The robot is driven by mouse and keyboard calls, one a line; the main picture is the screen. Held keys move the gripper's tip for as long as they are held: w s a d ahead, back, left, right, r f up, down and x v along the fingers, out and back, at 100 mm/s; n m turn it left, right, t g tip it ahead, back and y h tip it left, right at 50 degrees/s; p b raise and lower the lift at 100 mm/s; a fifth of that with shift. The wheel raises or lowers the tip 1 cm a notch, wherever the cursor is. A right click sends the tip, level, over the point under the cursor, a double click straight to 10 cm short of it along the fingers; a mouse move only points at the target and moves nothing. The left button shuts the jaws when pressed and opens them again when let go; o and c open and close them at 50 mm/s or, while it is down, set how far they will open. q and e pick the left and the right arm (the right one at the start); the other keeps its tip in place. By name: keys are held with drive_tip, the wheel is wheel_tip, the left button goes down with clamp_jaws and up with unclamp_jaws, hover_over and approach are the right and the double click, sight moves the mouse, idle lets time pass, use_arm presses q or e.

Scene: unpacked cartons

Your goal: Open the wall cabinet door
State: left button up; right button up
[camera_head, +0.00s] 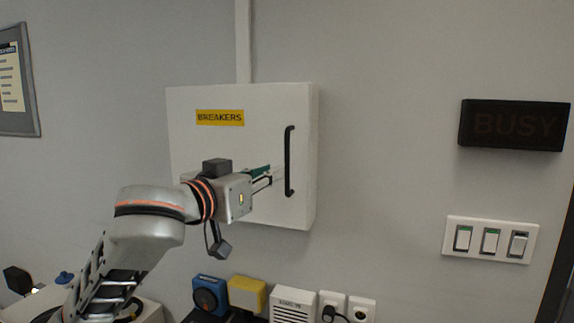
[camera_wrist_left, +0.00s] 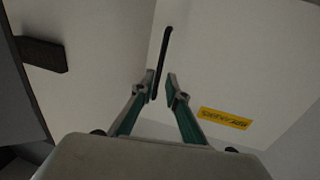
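The white wall cabinet (camera_head: 215,105) carries a yellow BREAKERS label (camera_head: 220,117) and its door looks shut. A black vertical bar handle (camera_head: 289,160) is on the door's right side. My left gripper (camera_head: 272,174) reaches in front of the door from the left, its tips just left of the handle's lower half. In the left wrist view, the left gripper (camera_wrist_left: 161,77) is open, and the lower part of the handle (camera_wrist_left: 165,50) shows between its fingertips. I cannot tell whether they touch it. My right gripper is not in view.
A dark BUSY sign (camera_head: 514,125) and a white switch panel (camera_head: 490,240) are on the wall at right. Sockets and boxes, including a yellow one (camera_head: 247,294), sit below the cabinet. The wall right of the cabinet is clear up to the sign.

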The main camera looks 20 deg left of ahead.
sight(286, 164)
use_arm(q)
drive_tip(key=x, duration=0.7)
drive_tip(key=shift+w+d+r+p, duration=0.1)
drive_tip(key=shift+w+r+p, duration=0.2)
drive_tip(key=shift+w, duration=0.1)
clamp_jaws()
drive_tip(key=shift+s+f, duration=0.1)
